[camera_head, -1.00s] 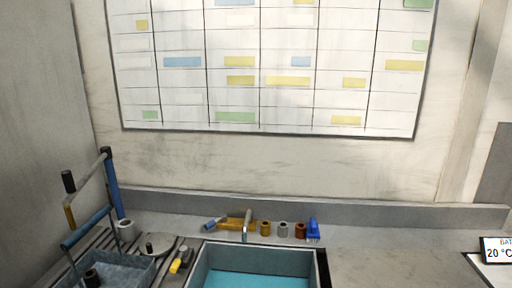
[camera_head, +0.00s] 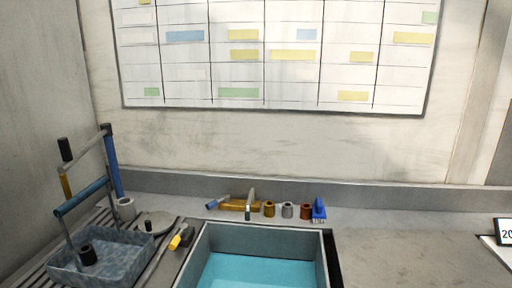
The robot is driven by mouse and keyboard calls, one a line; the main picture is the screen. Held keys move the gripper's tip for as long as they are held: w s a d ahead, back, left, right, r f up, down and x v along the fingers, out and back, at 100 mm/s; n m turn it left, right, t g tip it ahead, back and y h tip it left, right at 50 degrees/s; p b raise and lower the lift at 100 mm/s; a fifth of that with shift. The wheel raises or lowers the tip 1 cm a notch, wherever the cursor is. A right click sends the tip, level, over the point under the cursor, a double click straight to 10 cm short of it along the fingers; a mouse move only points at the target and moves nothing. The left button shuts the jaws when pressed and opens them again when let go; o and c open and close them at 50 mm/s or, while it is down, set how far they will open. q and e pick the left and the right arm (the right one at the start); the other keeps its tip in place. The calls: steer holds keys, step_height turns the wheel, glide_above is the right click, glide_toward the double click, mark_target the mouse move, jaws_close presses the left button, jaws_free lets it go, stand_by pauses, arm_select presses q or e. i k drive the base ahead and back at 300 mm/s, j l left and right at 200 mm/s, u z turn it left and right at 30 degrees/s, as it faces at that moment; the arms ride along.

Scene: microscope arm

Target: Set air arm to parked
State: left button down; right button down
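A jointed arm stands at the left of the counter, perhaps the air arm. It has a blue upright post (camera_head: 113,168), a grey link (camera_head: 86,144) reaching left from the post's top, and a black cylinder (camera_head: 65,149) at the link's outer end. A yellowish piece (camera_head: 66,186) hangs below that end. No label or park mark on it can be read. Neither of my grippers shows in the head view.
A grey basket (camera_head: 64,270) with a blue handle (camera_head: 82,197) stands in front of the arm. A sink (camera_head: 323,262) with blue water is at centre, with a tap (camera_head: 250,204) and several small coloured fittings behind. The counter at right (camera_head: 410,245) is clear up to a display (camera_head: 504,231).

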mark_target(69, 160)
steer(key=u, duration=1.25)
